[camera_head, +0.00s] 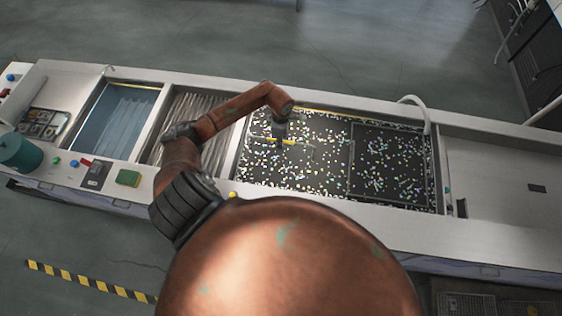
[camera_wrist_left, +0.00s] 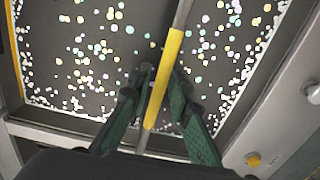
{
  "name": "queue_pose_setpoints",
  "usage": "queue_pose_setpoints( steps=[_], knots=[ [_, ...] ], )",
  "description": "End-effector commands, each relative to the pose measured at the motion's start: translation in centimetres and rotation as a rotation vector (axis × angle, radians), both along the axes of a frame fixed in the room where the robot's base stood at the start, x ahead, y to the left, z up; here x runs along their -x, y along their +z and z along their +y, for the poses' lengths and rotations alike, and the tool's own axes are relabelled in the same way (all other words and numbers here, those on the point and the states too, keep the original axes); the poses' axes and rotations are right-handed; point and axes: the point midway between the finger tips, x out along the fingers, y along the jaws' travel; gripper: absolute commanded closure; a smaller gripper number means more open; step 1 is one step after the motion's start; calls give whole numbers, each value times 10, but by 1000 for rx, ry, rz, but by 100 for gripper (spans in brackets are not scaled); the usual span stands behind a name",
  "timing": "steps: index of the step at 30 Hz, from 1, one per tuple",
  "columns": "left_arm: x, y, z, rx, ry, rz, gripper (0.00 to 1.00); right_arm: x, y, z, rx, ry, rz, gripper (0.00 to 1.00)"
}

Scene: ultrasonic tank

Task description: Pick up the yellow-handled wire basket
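The yellow handle (camera_head: 289,142) of the wire basket shows over the left part of a dark tank with many small bright spots. In the left wrist view it is a yellow sleeve (camera_wrist_left: 164,82) on a grey rod, running at a slant. My left gripper (camera_head: 281,138) reaches down to it. In the left wrist view its green fingers (camera_wrist_left: 163,78) stand on both sides of the sleeve, tips close in against it. The wire body of the basket is hard to make out against the spots. My right gripper is not in view.
The tank rim (camera_head: 335,204) is close around the handle. A blue liquid bath (camera_head: 117,120) and a ribbed grey bay lie left. A white curved pipe (camera_head: 414,99) stands at the back right. A green cup (camera_head: 20,152) and a sponge (camera_head: 128,178) sit at the left.

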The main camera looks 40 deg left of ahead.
Motion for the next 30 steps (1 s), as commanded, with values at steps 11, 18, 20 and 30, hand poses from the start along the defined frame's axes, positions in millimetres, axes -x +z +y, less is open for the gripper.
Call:
queue_pose_setpoints(
  steps=[11,18,20,30],
  knots=[
    [0,0,0,0,0,0,100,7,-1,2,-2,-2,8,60],
    [-2,1,-1,1,-1,-4,100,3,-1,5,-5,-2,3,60],
    [-2,1,-1,1,-1,-4,100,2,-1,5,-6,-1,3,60],
    [-2,14,1,-1,-1,-6,100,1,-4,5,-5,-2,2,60]
  ],
)
